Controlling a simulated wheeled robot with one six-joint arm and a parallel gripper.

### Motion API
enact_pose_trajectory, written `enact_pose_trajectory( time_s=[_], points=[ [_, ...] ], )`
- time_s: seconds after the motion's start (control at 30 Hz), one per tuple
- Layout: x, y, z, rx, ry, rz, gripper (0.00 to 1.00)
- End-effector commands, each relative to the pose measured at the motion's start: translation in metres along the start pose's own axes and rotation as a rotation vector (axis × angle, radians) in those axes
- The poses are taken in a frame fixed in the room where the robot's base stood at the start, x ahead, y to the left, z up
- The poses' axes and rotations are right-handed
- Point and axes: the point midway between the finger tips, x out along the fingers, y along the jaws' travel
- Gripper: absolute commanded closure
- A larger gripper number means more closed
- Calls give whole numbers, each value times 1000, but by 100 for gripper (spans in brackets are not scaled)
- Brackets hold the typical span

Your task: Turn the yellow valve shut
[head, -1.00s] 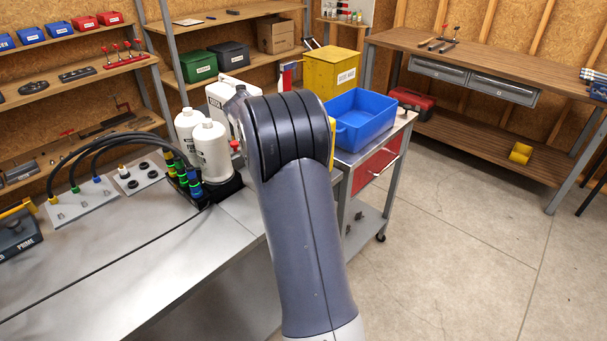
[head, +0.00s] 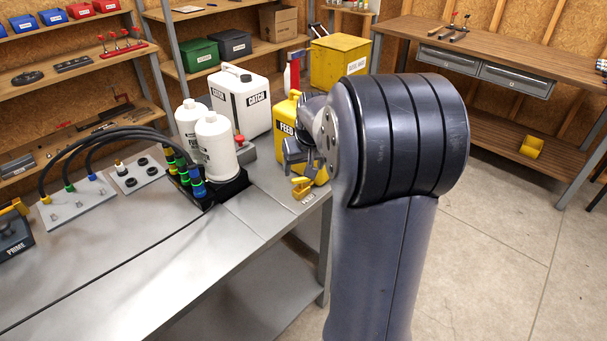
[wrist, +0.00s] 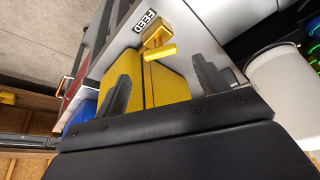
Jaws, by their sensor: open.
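The yellow valve (head: 302,188) shows in the head view at the bench's right end, low in front of the yellow FEED jug (head: 288,118). In the wrist view the valve's T-shaped handle (wrist: 158,51) stands just beyond the fingertips, roughly midway between them, with the yellow jug (wrist: 168,86) behind it. My gripper (wrist: 160,69) is open, one finger on each side, with nothing visibly held. In the head view my gripper (head: 299,153) is small and dark, just above the valve, partly hidden by my arm. Contact with the valve cannot be told.
A white CATCH jug (head: 240,103) and white bottles (head: 215,147) stand left of the FEED jug. Hoses (head: 105,150) run to coloured fittings farther left. A yellow bin (head: 338,62) stands behind.

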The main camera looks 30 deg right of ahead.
Motion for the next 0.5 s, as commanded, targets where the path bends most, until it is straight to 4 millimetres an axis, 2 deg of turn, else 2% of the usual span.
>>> enact_pose_trajectory(
  time_s=[0.03, 0.2, 0.33, 0.5],
  points=[
    [11, 0, 1, -1, -6, -1, 31],
    [37, 0, 1, -2, -4, 0, 31],
    [50, 0, 0, -2, -3, 0, 31],
    [56, 0, 0, -2, -2, 0, 31]
  ],
)
